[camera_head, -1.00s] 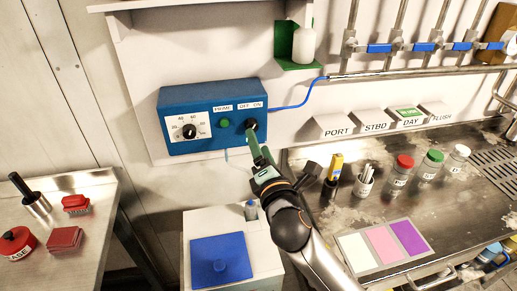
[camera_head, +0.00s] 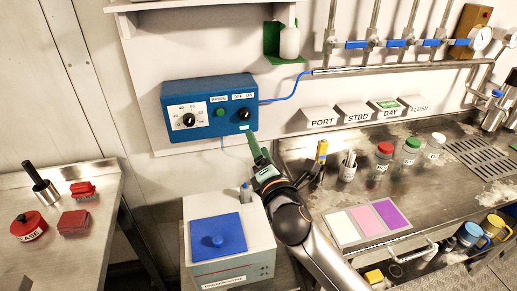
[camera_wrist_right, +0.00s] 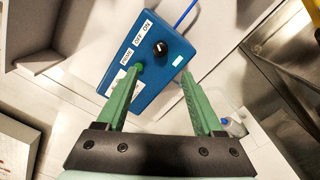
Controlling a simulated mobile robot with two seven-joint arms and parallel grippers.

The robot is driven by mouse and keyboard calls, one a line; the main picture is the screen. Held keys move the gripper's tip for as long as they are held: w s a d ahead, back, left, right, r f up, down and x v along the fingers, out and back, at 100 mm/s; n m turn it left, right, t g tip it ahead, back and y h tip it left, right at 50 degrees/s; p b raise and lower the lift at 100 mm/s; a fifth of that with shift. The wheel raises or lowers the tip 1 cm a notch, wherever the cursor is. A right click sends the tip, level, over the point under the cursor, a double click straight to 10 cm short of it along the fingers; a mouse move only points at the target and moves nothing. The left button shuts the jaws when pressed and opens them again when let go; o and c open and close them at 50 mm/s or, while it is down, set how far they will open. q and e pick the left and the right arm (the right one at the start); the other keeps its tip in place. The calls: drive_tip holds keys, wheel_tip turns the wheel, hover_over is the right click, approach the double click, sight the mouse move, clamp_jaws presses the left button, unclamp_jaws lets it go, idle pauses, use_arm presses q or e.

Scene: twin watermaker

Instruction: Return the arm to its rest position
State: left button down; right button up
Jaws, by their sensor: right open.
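My right gripper (camera_head: 252,140) is in front of and below the right end of the blue control box (camera_head: 205,92) on the wall. In the right wrist view its two green fingers (camera_wrist_right: 160,88) are spread apart with nothing between them. The box has a dial, a green button (camera_head: 220,112) and a black OFF/ON knob (camera_head: 244,115). The knob also shows in the right wrist view (camera_wrist_right: 160,48), beyond the fingertips and apart from them. My left gripper is not in view.
Below the box stands a white unit with a blue lid (camera_head: 217,236). On the right, a steel counter holds capped jars (camera_head: 384,155), a pen cup (camera_head: 347,168) and a colour card (camera_head: 366,222). A side table (camera_head: 75,255) at left holds red items. Blue-handled valves (camera_head: 396,43) line the wall.

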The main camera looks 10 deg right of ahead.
drive_tip(key=shift+f, duration=0.1)
drive_tip(key=s+d+f+m+g+h, duration=0.1)
drive_tip(key=s+d+f+m+g, duration=0.25)
drive_tip(key=s+f+m, duration=0.35)
drive_tip(key=s+d+f+m+g+h, duration=0.1)
drive_tip(key=s+d+f+m+g, duration=0.25)
drive_tip(key=s+f+m, duration=0.4)
drive_tip(key=s+f+m+g+y, duration=0.1)
drive_tip(key=s+f+m+g, duration=0.3)
drive_tip(key=s, duration=0.5)
drive_tip(key=s+f+m+g+y, duration=0.1)
drive_tip(key=s+f+m+g, duration=0.35)
drive_tip(key=s, duration=0.55)
drive_tip(key=w+a+f+t+y, duration=0.1)
drive_tip(key=w+a+f+t, duration=0.1)
drive_tip(key=f, duration=0.3)
drive_tip(key=w+a+f+t, duration=0.1)
drive_tip(key=w+f+t, duration=0.2)
drive_tip(key=f, duration=0.3)
drive_tip(key=shift+a+f+t+y, duration=0.15)
drive_tip(key=shift+a+t+y, duration=0.25)
drive_tip(key=shift+t, duration=0.25)
